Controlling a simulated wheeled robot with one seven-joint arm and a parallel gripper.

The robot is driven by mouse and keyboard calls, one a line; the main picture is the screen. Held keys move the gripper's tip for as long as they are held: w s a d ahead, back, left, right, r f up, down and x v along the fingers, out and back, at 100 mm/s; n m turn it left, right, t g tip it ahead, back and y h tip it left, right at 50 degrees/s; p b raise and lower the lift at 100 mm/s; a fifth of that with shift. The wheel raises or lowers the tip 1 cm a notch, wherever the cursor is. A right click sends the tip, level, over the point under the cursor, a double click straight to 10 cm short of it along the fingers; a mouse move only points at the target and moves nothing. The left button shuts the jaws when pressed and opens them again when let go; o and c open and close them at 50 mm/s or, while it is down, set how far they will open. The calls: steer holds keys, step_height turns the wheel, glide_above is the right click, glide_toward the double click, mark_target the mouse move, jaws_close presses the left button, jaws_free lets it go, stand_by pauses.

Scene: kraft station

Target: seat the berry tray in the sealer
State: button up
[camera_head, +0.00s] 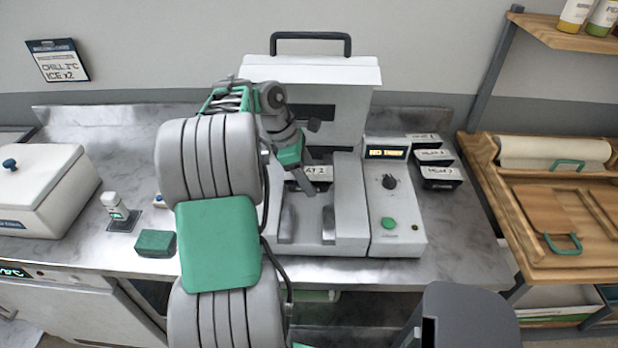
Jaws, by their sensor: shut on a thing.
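The sealer (393,230) is a white machine with its lid (310,72) raised and a black handle on top. Its display seems to read "NO TRAY". A dark tray (323,186) with a white label, partly legible as "AT 2", shows at the back of the sealer's bay; I cannot read it as berry. My gripper (306,184) reaches down into the bay from the left and is shut on this tray, at its left side. The gripper and arm cover part of the tray, and I cannot tell whether it rests on the bed.
Several dark labelled trays (440,172) stand right of the sealer. A green block (155,243), a small white bottle (117,207) and a white cooler box (42,190) are on the left counter. A wooden rack (560,200) stands at the far right.

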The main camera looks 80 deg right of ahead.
steer(key=shift+f+b, duration=0.75)
steer(key=shift+f, duration=1.6)
steer(key=o, duration=1.8)
step_height(320, 180, up, 6)
steer(key=p, duration=0.7)
steer(key=shift+r+p, duration=0.15)
steer(key=shift+p, duration=0.15)
steer(key=shift+r+p, duration=0.75)
steer(key=shift+r, duration=0.6)
